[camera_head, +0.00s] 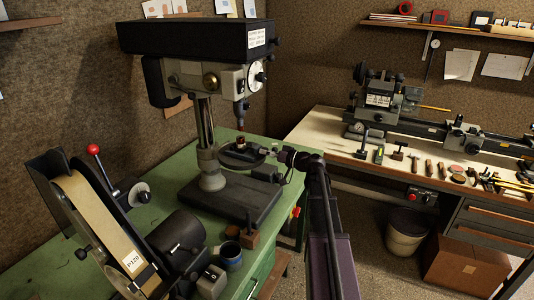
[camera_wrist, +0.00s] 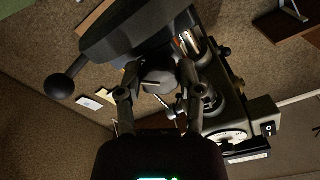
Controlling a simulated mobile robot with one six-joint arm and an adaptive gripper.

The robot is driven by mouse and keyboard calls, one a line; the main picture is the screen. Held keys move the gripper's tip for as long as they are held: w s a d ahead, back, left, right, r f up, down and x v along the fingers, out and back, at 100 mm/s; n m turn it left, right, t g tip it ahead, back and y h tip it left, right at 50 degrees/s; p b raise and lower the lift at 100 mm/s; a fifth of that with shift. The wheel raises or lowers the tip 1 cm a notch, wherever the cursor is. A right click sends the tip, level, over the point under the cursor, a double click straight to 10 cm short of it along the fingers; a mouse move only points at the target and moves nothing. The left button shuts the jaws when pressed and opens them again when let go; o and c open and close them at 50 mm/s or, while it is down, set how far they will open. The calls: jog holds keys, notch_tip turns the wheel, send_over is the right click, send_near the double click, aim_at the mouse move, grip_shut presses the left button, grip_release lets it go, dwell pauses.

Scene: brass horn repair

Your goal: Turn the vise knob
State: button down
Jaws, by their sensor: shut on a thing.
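The drill press (camera_head: 195,75) stands on the green bench, and its small round work table (camera_head: 232,160) carries a small dark and reddish piece (camera_head: 240,142), too small to make out. My gripper (camera_head: 280,157) reaches in from the right to the right edge of this table. In the wrist view, my gripper (camera_wrist: 160,72) has a finger on each side of a rounded grey knob (camera_wrist: 160,80) and is shut on it. The knob sits next to a large dark body (camera_wrist: 130,32). In the head view the knob is hidden or too small to tell.
A lathe (camera_head: 400,105) and several tools occupy the right bench. A bin (camera_head: 406,232) and a cardboard box (camera_head: 465,268) stand on the floor.

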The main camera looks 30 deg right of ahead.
jog(key=shift+w, duration=0.1)
jog(key=shift+c, duration=1.3)
grip_release()
jog(key=v, duration=1.2)
